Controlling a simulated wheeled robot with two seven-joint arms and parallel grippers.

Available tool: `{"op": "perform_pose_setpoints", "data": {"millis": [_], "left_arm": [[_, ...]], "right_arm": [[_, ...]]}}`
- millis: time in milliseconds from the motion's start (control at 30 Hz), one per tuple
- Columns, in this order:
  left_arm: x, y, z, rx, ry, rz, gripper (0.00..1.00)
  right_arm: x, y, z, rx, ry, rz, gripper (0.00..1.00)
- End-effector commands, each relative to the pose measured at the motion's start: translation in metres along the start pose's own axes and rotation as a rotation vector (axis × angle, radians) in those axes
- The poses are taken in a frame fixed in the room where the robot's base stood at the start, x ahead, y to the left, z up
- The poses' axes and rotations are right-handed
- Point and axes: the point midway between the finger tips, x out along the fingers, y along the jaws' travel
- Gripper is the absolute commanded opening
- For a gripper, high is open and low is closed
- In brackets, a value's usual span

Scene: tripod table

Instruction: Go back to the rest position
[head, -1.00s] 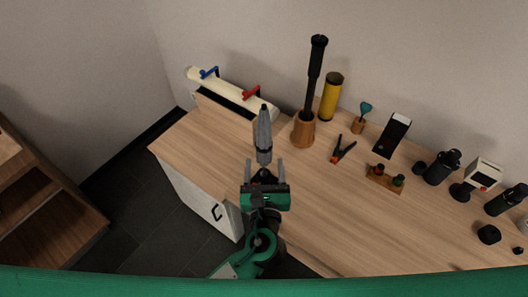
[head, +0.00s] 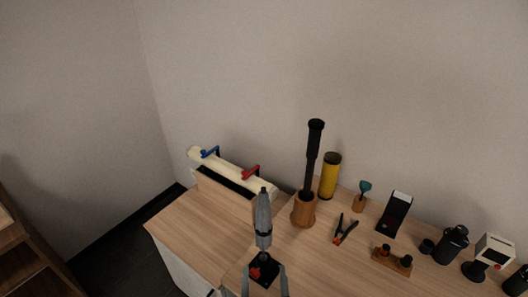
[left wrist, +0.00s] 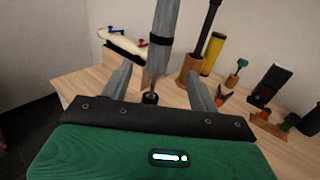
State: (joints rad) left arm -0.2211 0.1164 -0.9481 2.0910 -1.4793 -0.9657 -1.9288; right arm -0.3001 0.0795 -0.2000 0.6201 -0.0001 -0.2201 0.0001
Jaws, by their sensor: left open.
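A grey folded tripod (head: 263,220) with a dark band stands upright over a small black square base with red on it (head: 263,268), at the table's near left part. My left gripper (head: 266,284) is at the bottom edge of the head view, its two fingers spread apart, on the near side of the tripod. In the left wrist view the tripod (left wrist: 163,35) shows beyond and between the open fingers (left wrist: 160,90). Nothing is seen held in the fingers. My right gripper is in neither view.
The wooden table (head: 195,228) also bears a cream roll with blue and red clamps (head: 228,170), a wooden cup with a black tube (head: 304,210), a yellow cylinder (head: 330,176), orange-black pliers (head: 345,230) and several dark items at right. Walls stand behind.

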Motion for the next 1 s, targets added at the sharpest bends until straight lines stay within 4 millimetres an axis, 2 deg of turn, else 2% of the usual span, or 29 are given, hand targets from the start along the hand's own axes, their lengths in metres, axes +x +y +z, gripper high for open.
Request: {"op": "perform_pose_setpoints", "data": {"millis": [67, 167, 267, 467, 600, 700, 800, 1000], "left_arm": [[0.001, 0.002, -0.001, -0.013, 0.006, 0.005, 0.61], [0.004, 0.015, -0.008, -0.108, 0.051, 0.041, 0.61], [0.009, 0.044, -0.024, -0.319, 0.141, 0.127, 0.61], [0.003, 0.119, -0.070, -0.925, 0.327, 0.438, 0.61], [-0.016, 0.161, -0.097, -1.337, 0.391, 0.703, 0.61], [-0.035, 0.185, -0.111, -1.612, 0.400, 0.908, 0.61], [-0.054, 0.203, -0.121, -1.851, 0.384, 1.110, 0.61], [-0.086, 0.223, -0.127, -2.165, 0.316, 1.426, 0.61]], "right_arm": [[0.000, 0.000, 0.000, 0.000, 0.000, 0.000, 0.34], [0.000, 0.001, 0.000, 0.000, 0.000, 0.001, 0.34], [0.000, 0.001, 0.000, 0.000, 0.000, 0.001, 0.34], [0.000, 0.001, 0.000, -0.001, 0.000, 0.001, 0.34], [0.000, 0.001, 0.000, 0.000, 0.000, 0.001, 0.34], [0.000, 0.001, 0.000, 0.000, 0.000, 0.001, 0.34], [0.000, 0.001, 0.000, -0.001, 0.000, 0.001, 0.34], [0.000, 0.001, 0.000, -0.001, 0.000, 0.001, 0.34]]}}
